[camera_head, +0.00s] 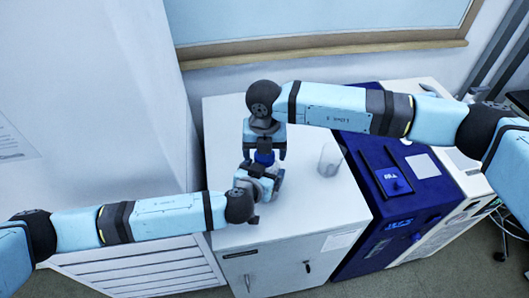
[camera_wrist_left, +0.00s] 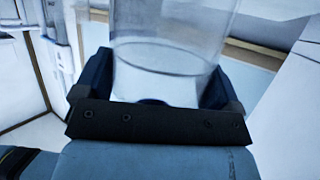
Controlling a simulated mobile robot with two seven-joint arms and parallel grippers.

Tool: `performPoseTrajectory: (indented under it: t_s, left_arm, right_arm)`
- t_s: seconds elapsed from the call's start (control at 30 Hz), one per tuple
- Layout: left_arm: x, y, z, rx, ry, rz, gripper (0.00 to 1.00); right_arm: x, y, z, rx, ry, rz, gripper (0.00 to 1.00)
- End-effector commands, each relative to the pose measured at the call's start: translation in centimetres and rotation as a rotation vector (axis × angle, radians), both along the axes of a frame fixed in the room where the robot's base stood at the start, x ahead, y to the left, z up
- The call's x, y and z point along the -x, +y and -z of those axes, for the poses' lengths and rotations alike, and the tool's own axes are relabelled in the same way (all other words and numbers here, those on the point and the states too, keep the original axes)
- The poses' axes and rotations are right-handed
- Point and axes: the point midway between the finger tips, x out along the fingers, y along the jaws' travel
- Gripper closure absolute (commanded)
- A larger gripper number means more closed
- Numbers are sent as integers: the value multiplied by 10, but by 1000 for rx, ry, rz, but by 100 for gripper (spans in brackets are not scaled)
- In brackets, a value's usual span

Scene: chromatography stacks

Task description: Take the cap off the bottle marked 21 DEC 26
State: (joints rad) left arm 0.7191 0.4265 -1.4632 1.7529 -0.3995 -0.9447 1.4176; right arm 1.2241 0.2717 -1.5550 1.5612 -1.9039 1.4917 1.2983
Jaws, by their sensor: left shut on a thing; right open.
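A clear bottle (camera_wrist_left: 165,52) stands between the jaws of my left gripper (camera_wrist_left: 155,90) in the left wrist view. The left gripper (camera_head: 264,182) is shut on it, over the white cabinet top in the head view. The bottle's blue cap (camera_head: 264,158) shows just above the left gripper. My right gripper (camera_head: 265,149) points down from above, open, with its fingers on either side of the cap. Whether the fingers touch the cap cannot be told. Most of the bottle is hidden in the head view, and no date marking is readable.
A clear glass beaker (camera_head: 330,160) stands to the right on the white cabinet (camera_head: 315,205). A blue instrument (camera_head: 428,196) with a dark tray stands right of the cabinet. A white wall panel (camera_head: 110,90) rises at left. The cabinet's front right top is clear.

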Motion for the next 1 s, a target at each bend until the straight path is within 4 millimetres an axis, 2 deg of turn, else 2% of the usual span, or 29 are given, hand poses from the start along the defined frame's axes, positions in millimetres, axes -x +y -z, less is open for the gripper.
performPoseTrajectory:
  t_s: [0.2,0.23,0.27,0.37,0.53,0.73,0.87,1.0]
  left_arm:
    - [0,0,0,0,0,1,77]
    - [0,0,0,0,0,1,77]
    - [0,0,0,0,0,1,77]
    - [0,0,0,0,0,1,77]
    - [0,0,0,0,0,1,77]
    - [0,0,0,0,0,1,77]
    - [0,0,0,0,0,1,77]
    - [0,0,0,0,0,1,77]
  right_arm:
    - [-1,0,-30,-1,-2,-1,21]
    - [0,0,-32,-1,-2,-1,21]
    - [0,0,-34,-1,-2,0,25]
    - [1,1,-38,-2,0,27,26]
    - [3,6,-51,-6,1,236,26]
    - [1,3,-66,-4,1,512,26]
    - [1,0,-65,0,1,588,26]
    - [0,0,-48,3,2,596,26]
